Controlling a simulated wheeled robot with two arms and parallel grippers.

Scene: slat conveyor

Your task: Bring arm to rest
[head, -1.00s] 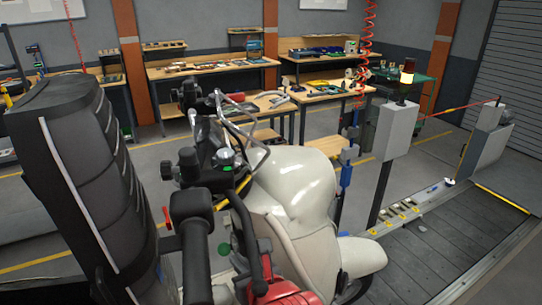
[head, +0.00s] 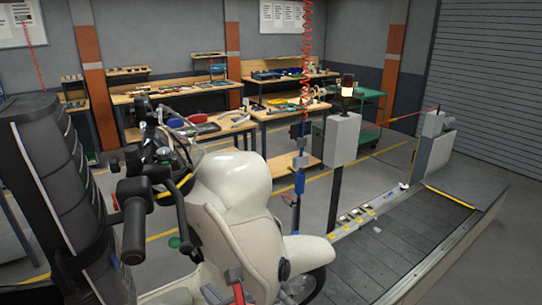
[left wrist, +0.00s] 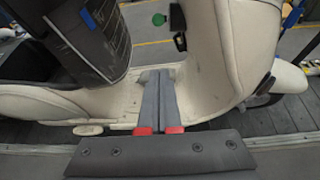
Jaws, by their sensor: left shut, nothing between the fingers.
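My left gripper (head: 235,276) shows at the bottom edge of the head view, beside the inner side of the scooter's front shield. Its grey fingers with red parts also show in the left wrist view (left wrist: 158,78), closed together with nothing between them. They reach over the footboard area of the cream scooter (head: 232,180), between its black ribbed seat (left wrist: 90,35) and front shield (left wrist: 235,50). I cannot tell whether the fingertips touch the scooter. My right gripper is in neither current view.
The scooter's handlebar (head: 134,230) and seat (head: 60,170) stand close on the left. Workbenches (head: 175,100) line the back wall.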

